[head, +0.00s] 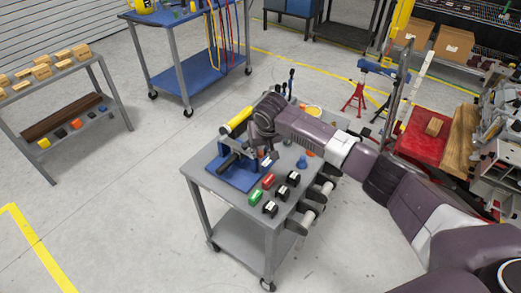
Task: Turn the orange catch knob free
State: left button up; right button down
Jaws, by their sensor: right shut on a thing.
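A blue fixture (236,180) with a dark clamp-like part stands on the grey cart (213,186), towards its left side. My right arm reaches in from the right over the cart. My right gripper (268,158) points down at the right side of the fixture and is shut on a part there. The held part is mostly hidden by the fingers and too small to make out. I cannot make out the orange catch knob clearly. A small orange piece (310,153) shows on the cart to the right of the gripper. My left gripper is not in view.
A yellow cylinder (236,121) lies behind the fixture. Red (268,181), green (255,197) and black (270,209) pieces stand along the cart's front right. A blue piece (302,162) stands right of the gripper. The floor left of the cart is clear.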

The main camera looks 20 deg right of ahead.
jog(key=shift+d+r+n+y+p, duration=0.1)
jog(key=shift+n+y+p, duration=0.45)
jog(key=shift+n, duration=0.55)
jog(key=shift+n+p, duration=0.3)
jog(key=shift+n, duration=0.6)
jog(key=shift+d+n+y, duration=0.1)
jog(key=shift+n+y, duration=0.45)
jog(key=shift+n, duration=0.35)
jog(key=shift+w+f+n+g+y+b, duration=0.15)
jog(key=shift+n+g+y+b, duration=0.3)
jog(key=shift+n, duration=0.45)
jog(key=shift+f+n+b, duration=0.15)
jog(key=shift+n+b, duration=0.55)
jog(key=shift+n, duration=0.2)
jog(key=n+g+b, duration=0.1)
jog(key=n+b, duration=0.2)
jog(key=n+g+y+b, duration=0.1)
jog(key=n+b, duration=0.2)
jog(key=shift+w+d+y+b, duration=0.1)
jog(key=shift+y+b, duration=0.15)
jog(key=shift+b, duration=0.1)
jog(key=shift+r+n+g+b, duration=0.2)
jog(key=shift+n+g+b, duration=0.35)
jog(key=shift+n+b, duration=0.55)
